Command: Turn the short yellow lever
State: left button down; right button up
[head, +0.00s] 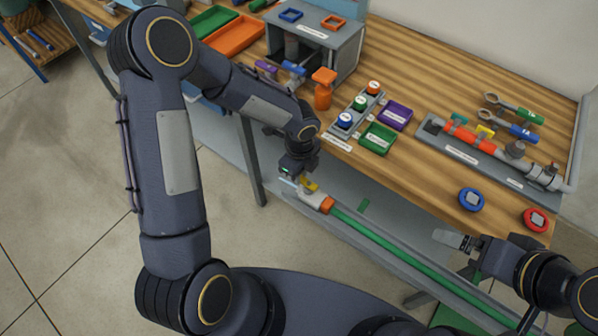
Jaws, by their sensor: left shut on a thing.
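A short yellow lever (309,185) sits on a grey valve body (312,198) at the near edge below the bench, where an orange collar (327,205) joins a long green pipe (390,245). My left gripper (291,181) is at this valve, shut on the yellow lever as far as I can see; the fingertips are small and partly hidden. Another small yellow lever (485,131) shows on the pipe assembly on the bench. My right gripper (455,256) is at the lower right, its fingers apart and empty, away from both levers.
The wooden bench (400,180) holds a grey box (325,45), an orange bottle (324,88), a row of colored caps (358,107), purple (395,115) and green (378,138) trays. Blue (471,199) and red (536,220) round pieces lie near its front edge. Floor (60,180) is clear at left.

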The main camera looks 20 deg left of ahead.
dwell(0.3)
pick_arm(q)
jog(key=c, duration=1.3)
grip_release()
jog(key=shift+r, duration=3.95)
